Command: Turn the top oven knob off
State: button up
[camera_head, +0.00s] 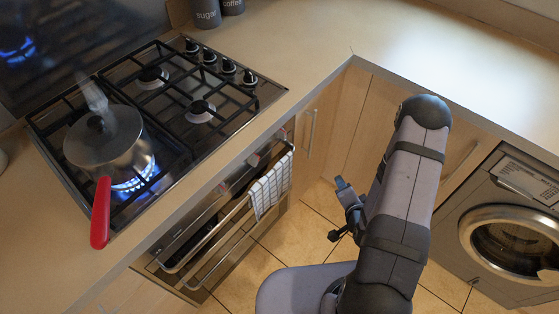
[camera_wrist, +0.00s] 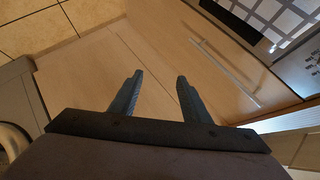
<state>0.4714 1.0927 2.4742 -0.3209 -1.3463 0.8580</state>
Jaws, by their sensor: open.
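A row of several dark, silver-rimmed knobs runs along the right end of the black gas hob in the head view. The topmost knob (camera_head: 191,46) is at the back, by the counter; its pointer is too small to read. My gripper (camera_wrist: 158,78) is open and empty in the wrist view, its two dark fingers apart in front of a wooden cabinet door. In the head view, part of my gripper (camera_head: 347,195) shows left of my arm, low over the floor and well away from the knobs. No knobs show in the wrist view.
A steel pot (camera_head: 104,142) with a red handle (camera_head: 100,212) stands over a lit blue flame (camera_head: 134,180). A checked towel (camera_head: 271,186) hangs on the oven rail. A washing machine (camera_head: 515,235) stands at right. The right counter (camera_head: 440,55) is clear.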

jog(key=a+r+n+t+y, duration=0.1)
jog(key=a+r+n+y, duration=0.25)
jog(key=a, duration=0.25)
jog(key=a+r+n+t+y, duration=0.1)
jog(key=a+r+n+y, duration=0.25)
jog(key=a, duration=0.25)
jog(key=n+y, duration=0.6)
jog(key=y, duration=0.1)
send_near(254, 160)
jog(key=shift+w+d+r+n, duration=0.1)
jog(key=shift+w+r+n, duration=0.05)
jog(key=shift+w+n, duration=0.3)
jog(key=shift+p+x, duration=0.85)
jog(key=shift+x, duration=2.75)
jog(key=c, duration=1)
